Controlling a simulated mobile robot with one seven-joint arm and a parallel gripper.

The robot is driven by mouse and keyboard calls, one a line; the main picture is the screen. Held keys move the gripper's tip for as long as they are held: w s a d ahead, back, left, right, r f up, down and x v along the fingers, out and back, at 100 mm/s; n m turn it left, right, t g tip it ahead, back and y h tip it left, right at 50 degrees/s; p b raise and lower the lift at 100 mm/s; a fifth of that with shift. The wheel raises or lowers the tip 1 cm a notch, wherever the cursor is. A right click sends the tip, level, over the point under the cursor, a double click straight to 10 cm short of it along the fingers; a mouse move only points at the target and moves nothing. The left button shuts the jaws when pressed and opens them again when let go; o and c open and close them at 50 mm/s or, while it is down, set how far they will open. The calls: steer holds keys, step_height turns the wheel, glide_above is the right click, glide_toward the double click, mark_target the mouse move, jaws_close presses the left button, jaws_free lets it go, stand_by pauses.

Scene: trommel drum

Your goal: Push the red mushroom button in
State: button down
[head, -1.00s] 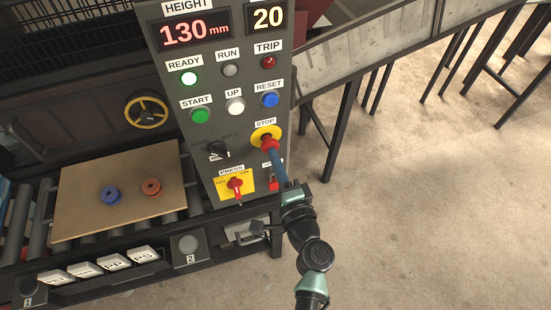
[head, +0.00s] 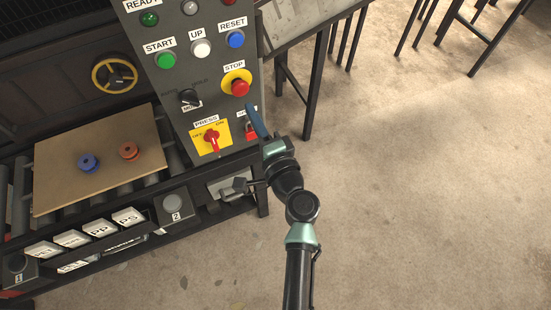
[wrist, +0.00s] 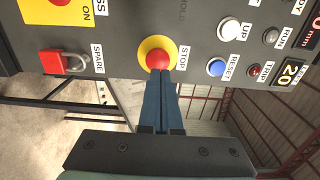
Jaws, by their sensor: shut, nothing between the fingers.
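The red mushroom button (head: 239,87) sits on a yellow round plate under the STOP label on the grey control panel (head: 215,105). It also shows in the wrist view (wrist: 158,57), just beyond my fingertips. My gripper (head: 249,108) has its blue fingers shut with nothing between them. In the head view the fingertips are below and slightly right of the button, apart from it. In the wrist view the fingertips (wrist: 161,72) overlap the button's near edge. I cannot tell by eye how far in the button sits.
A red PRESS switch (head: 211,138) on a yellow plate and a red padlock-like part (head: 250,131) at SPARE are close below. A blue RESET button (head: 236,39) is above. A board (head: 60,165) with blue and orange spools lies on rollers at left.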

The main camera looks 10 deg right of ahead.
steer(key=b+v, duration=0.1)
steer(key=v, duration=0.8)
steer(key=shift+d+f, duration=0.15)
steer(key=shift+f, duration=0.05)
steer(key=shift+r, duration=0.1)
steer(key=shift+w, duration=0.1)
